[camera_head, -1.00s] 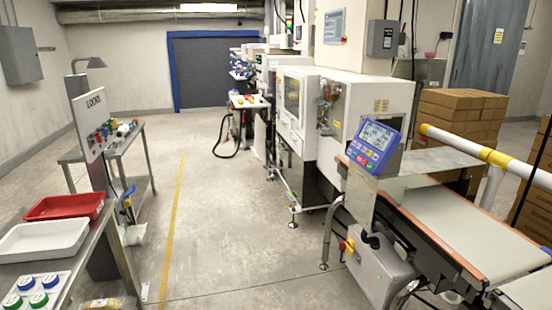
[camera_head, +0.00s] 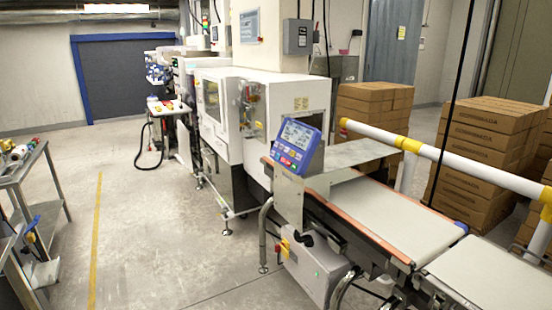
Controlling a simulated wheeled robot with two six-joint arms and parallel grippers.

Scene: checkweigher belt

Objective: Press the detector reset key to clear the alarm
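The keys are too small to tell which one is the detector reset key. The checkweigher's pale belt (camera_head: 372,213) runs from the panel toward the lower right. A white machine housing (camera_head: 262,115) stands behind the panel. Neither of my grippers shows in the head view.
Stacked cardboard boxes (camera_head: 478,150) stand behind the belt. A white and yellow rail (camera_head: 455,165) runs above the belt's far side. A metal bench (camera_head: 30,185) stands at the left. The floor (camera_head: 160,240) between bench and machine is clear.

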